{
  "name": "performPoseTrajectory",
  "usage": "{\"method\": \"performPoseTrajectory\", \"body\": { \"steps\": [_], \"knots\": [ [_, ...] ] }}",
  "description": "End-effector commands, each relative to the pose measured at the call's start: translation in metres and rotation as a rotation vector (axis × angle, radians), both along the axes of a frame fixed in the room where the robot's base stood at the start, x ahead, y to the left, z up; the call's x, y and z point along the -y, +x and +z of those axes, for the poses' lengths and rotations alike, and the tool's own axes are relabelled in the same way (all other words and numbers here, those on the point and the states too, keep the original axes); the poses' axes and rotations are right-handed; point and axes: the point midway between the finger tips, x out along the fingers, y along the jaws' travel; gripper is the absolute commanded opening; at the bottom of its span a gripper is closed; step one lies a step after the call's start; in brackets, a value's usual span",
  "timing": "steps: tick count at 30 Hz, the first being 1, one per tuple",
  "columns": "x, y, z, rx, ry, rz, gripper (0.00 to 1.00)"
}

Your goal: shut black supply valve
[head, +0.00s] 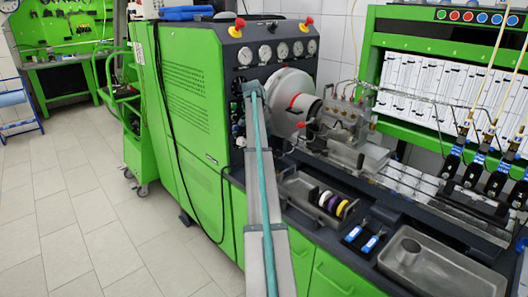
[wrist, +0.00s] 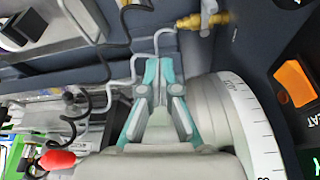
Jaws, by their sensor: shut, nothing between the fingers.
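My gripper (wrist: 158,72) is shut and empty in the wrist view, its teal fingertips together. They are close to a bent grey metal pipe (wrist: 160,38) with a brass fitting (wrist: 203,20) at its end; I cannot tell whether they touch it. In the head view my gripper (head: 252,90) is at the front of the green test bench, beside the dark panel (head: 285,72) with small knobs and gauges. I cannot pick out the black supply valve for sure in either view; my arm and gripper cover part of the panel's lower left.
A graduated wheel (wrist: 241,110) stands right beside my gripper in the wrist view. A red knob (wrist: 58,160) is at lower left. In the head view, metal trays (head: 440,265) and several coloured rings lie on the bench to the right. The tiled floor (head: 75,225) at left is clear.

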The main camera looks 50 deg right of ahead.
Motion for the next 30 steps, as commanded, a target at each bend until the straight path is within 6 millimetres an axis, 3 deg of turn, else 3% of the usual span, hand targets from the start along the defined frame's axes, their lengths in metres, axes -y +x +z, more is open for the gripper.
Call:
{"method": "performPoseTrajectory", "body": {
  "steps": [8, 22, 24, 30],
  "knots": [
    [0.005, -0.002, -0.016, -0.001, 0.001, 0.001, 0.0],
    [0.032, -0.011, -0.096, -0.002, 0.002, 0.0, 0.0],
    [0.017, -0.007, -0.093, -0.001, 0.001, 0.003, 0.0],
    [-0.002, 0.0, -0.094, -0.001, 0.0, 0.003, 0.0]
  ]
}}
